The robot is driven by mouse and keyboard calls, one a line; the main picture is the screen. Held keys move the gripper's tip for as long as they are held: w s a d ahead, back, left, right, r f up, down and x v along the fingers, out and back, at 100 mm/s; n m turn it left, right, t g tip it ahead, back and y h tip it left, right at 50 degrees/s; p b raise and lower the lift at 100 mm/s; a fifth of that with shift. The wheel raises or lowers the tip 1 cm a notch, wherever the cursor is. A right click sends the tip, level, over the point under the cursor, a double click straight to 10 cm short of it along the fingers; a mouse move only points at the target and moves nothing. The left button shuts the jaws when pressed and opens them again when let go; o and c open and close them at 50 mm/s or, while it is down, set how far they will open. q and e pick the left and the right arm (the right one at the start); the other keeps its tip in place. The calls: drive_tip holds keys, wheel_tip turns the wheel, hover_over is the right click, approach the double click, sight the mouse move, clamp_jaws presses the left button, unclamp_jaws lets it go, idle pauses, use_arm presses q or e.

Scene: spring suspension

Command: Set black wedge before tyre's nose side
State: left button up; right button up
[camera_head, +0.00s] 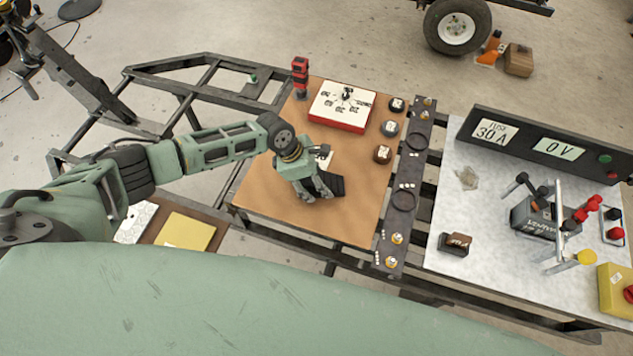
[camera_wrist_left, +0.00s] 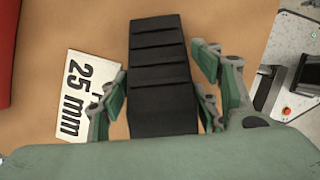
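The black ridged wedge (camera_wrist_left: 160,60) lies on the brown board, its lower end hidden behind my gripper's body in the left wrist view. In the head view the wedge (camera_head: 335,183) shows beside and partly behind my left gripper (camera_head: 312,195). My left gripper (camera_wrist_left: 165,95) is low over it, with one finger on each side. A gap shows between the wedge and the right finger; the left finger is close to its edge, and contact cannot be told. The tyre (camera_head: 457,27) stands on the floor at the top of the head view. My right gripper is out of view.
A card marked 25 mm (camera_wrist_left: 75,95) lies left of the wedge. A red-sided box (camera_head: 340,105), a red tool (camera_head: 300,75) and several black round pieces stand on the board (camera_head: 350,225). An orange wedge (camera_head: 487,58) and brown block (camera_head: 518,60) lie right of the tyre.

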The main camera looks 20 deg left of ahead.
use_arm(q)
drive_tip(key=c, duration=0.6)
drive_tip(key=shift+r, duration=0.1)
clamp_jaws()
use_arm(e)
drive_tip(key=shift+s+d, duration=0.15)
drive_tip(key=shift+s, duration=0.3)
use_arm(q)
drive_tip(key=shift+w+r, duration=0.1)
